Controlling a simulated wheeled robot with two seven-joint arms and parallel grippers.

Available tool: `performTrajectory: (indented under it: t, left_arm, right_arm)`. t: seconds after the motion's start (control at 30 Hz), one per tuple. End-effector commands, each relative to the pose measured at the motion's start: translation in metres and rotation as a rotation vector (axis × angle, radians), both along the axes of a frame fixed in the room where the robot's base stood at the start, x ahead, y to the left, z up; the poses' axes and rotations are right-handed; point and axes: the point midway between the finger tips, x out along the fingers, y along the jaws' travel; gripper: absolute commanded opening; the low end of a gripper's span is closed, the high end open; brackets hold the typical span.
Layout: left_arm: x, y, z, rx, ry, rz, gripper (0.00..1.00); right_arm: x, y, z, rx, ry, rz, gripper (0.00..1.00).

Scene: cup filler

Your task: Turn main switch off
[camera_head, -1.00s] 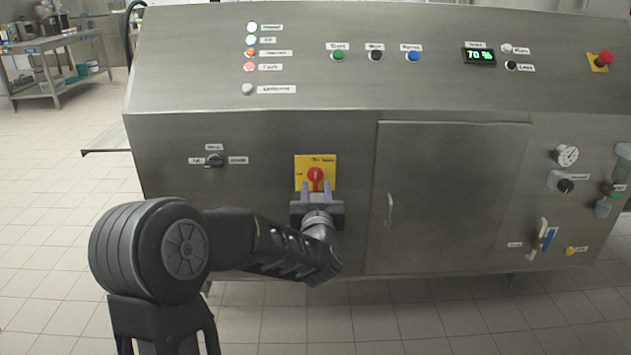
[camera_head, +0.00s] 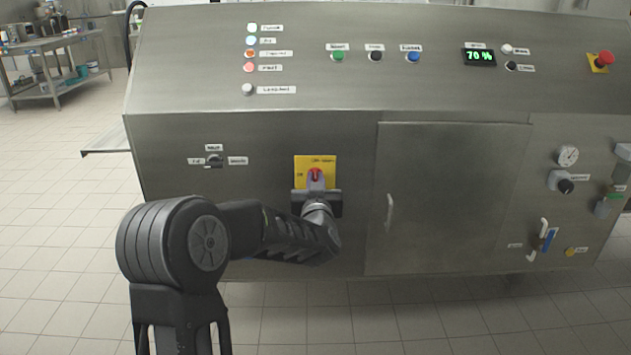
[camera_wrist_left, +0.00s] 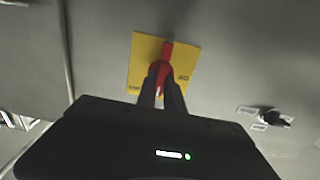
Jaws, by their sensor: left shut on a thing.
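The main switch is a red rotary knob (camera_head: 315,174) on a yellow plate (camera_head: 301,162) on the front of the steel machine. My left gripper (camera_head: 316,183) is shut on the red knob, its fingers on either side and hiding part of it. In the left wrist view the fingers (camera_wrist_left: 162,85) close around the red knob (camera_wrist_left: 166,52) in front of the yellow plate (camera_wrist_left: 145,50). The knob's red handle points along the fingers, close to upright in the head view. My right gripper is not in view.
A black selector switch (camera_head: 214,160) sits left of the yellow plate. A cabinet door (camera_head: 450,200) with a handle (camera_head: 389,212) is to the right. Buttons and a display reading 70 % (camera_head: 479,56) are on the upper panel. The tiled floor in front is clear.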

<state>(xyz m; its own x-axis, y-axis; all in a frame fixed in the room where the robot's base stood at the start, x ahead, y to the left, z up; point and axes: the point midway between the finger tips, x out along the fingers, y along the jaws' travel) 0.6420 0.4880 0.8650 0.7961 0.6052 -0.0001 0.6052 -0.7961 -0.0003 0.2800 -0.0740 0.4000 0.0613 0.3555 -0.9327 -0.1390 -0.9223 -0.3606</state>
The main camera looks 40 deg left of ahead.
Motion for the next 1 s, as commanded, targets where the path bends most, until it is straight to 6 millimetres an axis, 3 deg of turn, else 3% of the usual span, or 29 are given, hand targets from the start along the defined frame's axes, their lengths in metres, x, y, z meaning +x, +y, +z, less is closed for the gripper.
performTrajectory:
  t: [0.63, 1.0]
  left_arm:
    - [0.0, 0.0, -0.001, -0.009, -0.007, 0.0, 0.0]
    - [0.0, 0.0, -0.003, -0.118, -0.092, -0.001, 0.0]
  right_arm:
    - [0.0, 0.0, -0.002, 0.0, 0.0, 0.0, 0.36]
    - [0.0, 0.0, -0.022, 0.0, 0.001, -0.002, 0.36]
